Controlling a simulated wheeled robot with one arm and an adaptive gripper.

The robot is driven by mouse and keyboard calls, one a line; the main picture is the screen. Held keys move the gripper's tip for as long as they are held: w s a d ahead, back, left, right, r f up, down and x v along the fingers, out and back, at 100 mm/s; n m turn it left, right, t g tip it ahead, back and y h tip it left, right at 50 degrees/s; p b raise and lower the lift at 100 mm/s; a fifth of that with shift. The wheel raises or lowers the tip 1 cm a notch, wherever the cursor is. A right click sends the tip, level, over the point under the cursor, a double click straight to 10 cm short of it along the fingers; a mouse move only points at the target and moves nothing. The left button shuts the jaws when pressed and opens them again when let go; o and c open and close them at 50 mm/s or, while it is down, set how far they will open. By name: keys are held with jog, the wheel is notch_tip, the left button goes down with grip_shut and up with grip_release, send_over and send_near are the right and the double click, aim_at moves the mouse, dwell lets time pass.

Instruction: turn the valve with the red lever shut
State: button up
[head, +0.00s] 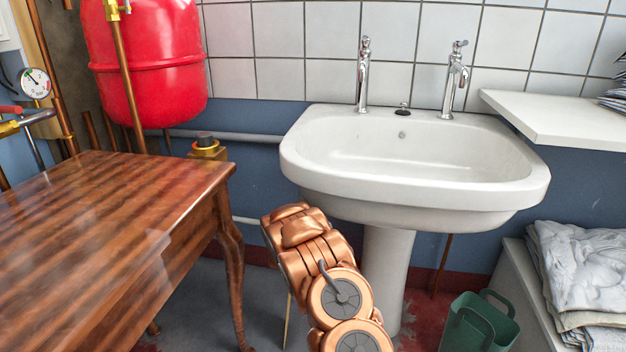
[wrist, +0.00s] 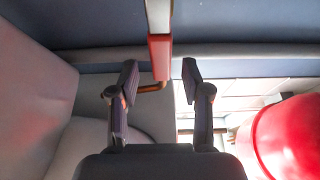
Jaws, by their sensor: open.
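In the wrist view a red lever sleeve (wrist: 160,57) on a pale metal bar comes down from the top edge. It lies between the two open fingers of my gripper (wrist: 160,72), with a gap on each side. I cannot tell how deep it sits between them. The valve body is not clear there. In the head view my gripper is hidden behind my copper-coloured arm, in front of the sink. A red lever end (head: 10,110) with a brass fitting (head: 9,128) shows at the left edge; I cannot tell whether it is the same lever.
A wooden table (head: 110,215) stands left of my arm. A white pedestal sink (head: 415,190) is behind it to the right. A red vessel (head: 145,65), copper pipe (head: 128,75) and gauge (head: 35,83) are at left. A green bin (head: 480,325) stands at lower right.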

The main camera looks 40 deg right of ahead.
jog(key=shift+b+x, duration=0.45)
jog(key=shift+x, duration=1.25)
jog(key=shift+w, duration=0.1)
grip_shut()
